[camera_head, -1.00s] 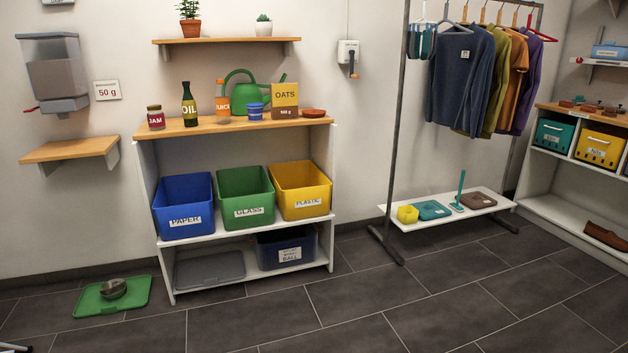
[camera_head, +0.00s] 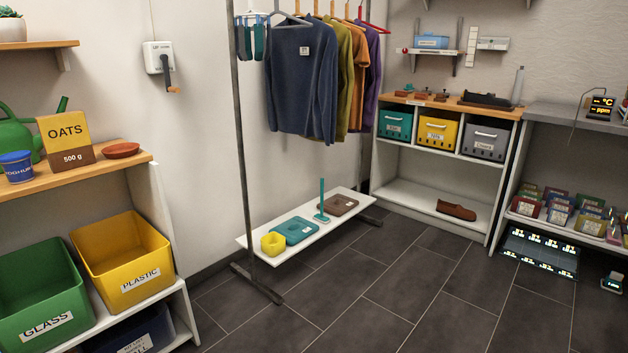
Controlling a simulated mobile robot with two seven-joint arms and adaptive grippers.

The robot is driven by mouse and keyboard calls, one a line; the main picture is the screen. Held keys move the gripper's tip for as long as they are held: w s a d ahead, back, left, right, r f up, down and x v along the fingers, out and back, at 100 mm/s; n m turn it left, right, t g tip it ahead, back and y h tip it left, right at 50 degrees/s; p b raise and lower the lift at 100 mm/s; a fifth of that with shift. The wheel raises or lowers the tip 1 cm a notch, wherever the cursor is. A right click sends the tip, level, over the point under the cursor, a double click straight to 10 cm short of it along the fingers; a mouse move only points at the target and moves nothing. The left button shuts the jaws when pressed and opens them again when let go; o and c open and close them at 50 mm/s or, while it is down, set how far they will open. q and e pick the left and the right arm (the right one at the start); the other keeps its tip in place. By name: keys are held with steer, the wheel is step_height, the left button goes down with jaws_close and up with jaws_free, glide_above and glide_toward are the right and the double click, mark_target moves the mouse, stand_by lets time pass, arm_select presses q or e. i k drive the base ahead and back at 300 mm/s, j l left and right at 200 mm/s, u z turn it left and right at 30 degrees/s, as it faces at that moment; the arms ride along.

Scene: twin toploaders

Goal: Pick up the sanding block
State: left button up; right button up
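I cannot pick out a sanding block with certainty. Several small brown block-like items (camera_head: 421,96) lie on the wooden top (camera_head: 455,105) of the white shelf unit at the back right, too small to identify. A long dark tool-like item (camera_head: 487,100) lies on the same top, further right. A brown shoe-like item (camera_head: 456,210) lies on that unit's lower shelf. Neither of my grippers is in view.
A clothes rack (camera_head: 246,150) with a low white shelf (camera_head: 330,215) stands in the middle. Recycling bins, including a yellow one (camera_head: 124,262), are at left. A grey counter (camera_head: 572,115) is at right. The dark tiled floor (camera_head: 400,290) in front is clear.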

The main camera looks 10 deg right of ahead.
mark_target(440, 97)
steer(key=i+l+z, duration=0.15)
steer(key=i+z, duration=0.3)
steer(key=i, duration=0.25)
steer(key=i+j+z, duration=0.1)
steer(key=i+z, duration=0.35)
steer(key=i, duration=0.25)
steer(key=i+z, duration=0.1)
steer(key=i, duration=0.55)
steer(key=i+j+z, duration=0.1)
steer(key=i, duration=0.5)
steer(key=i+j+z, duration=0.15)
steer(key=i, duration=0.45)
